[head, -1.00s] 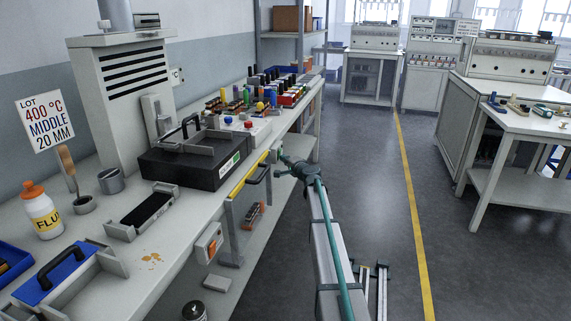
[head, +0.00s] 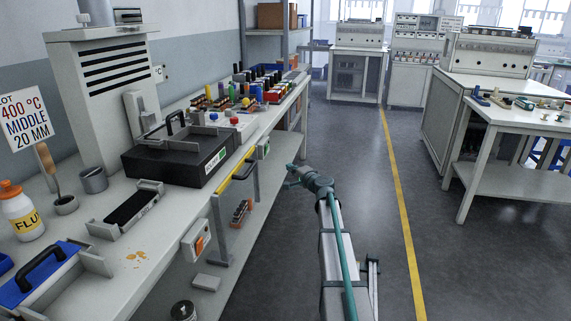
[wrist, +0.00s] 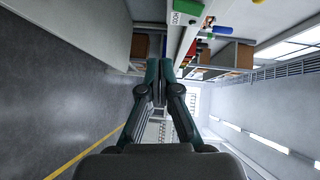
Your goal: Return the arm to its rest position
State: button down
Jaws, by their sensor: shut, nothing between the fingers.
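My gripper (wrist: 158,82) is shut and empty in the wrist view, its two dark green fingers together. In the head view my arm reaches up from the bottom, with its green wrist end (head: 312,181) over the aisle just right of the workbench (head: 222,277). The fingers are hard to make out there. The gripper is apart from the bench front and touches nothing that I can see.
A black box with a handle (head: 176,158) and several coloured connectors (head: 247,92) stand on the bench. A white side table (head: 512,173) is at the right. The grey floor (head: 372,190) between them is clear.

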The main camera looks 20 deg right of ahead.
jog(key=shift+s+f, duration=0.1)
jog(key=shift+s, duration=0.45)
